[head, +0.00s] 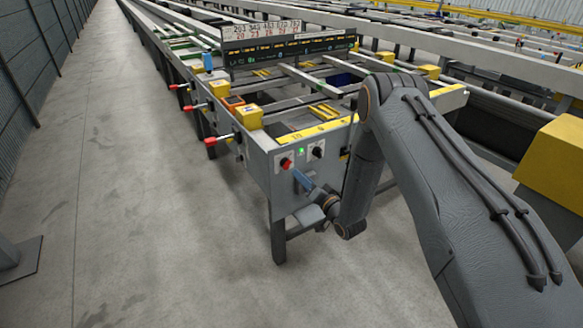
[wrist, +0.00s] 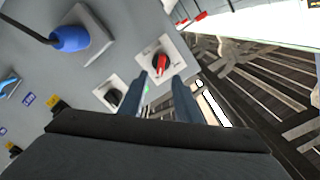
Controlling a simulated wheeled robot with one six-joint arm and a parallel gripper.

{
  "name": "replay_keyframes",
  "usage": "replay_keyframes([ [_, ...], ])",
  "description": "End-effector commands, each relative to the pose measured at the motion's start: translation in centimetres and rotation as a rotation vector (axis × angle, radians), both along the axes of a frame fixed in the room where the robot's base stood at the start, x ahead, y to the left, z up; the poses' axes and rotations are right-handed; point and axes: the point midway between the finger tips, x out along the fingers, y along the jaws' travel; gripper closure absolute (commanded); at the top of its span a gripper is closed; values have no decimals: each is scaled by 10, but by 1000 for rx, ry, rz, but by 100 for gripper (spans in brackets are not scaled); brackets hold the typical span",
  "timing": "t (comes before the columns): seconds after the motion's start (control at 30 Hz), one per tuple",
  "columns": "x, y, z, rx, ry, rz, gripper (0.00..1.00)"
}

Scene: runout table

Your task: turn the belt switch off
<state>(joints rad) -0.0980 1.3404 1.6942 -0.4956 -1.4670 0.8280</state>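A grey control panel (head: 266,178) is on the near end of the runout table. It carries a red rotary switch (head: 286,163) on a white plate, a lit green lamp (head: 302,151) and a black rotary switch (head: 317,150). No label tells me which is the belt switch. In the wrist view, the red switch (wrist: 161,63) is just beyond the fingertips, and the black switch (wrist: 112,97) is to the left. My gripper (wrist: 158,80) is open and empty, its two fingers apart. In the head view, my gripper (head: 298,177) is just below the red switch; contact cannot be told.
A blue plug (wrist: 71,38) with a black cable sticks out of the panel. Red-tipped handles (head: 212,141) and yellow boxes (head: 249,116) line the table's left side. A wide grey floor (head: 130,170) lies clear on the left.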

Motion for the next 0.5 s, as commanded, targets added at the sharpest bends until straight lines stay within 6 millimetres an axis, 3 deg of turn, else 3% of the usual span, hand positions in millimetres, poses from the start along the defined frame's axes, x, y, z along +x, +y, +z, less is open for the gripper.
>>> replay_keyframes([
  [0.17,10,10,0,12,-8,6,70],
  [0.5,51,37,0,10,-7,4,70],
])
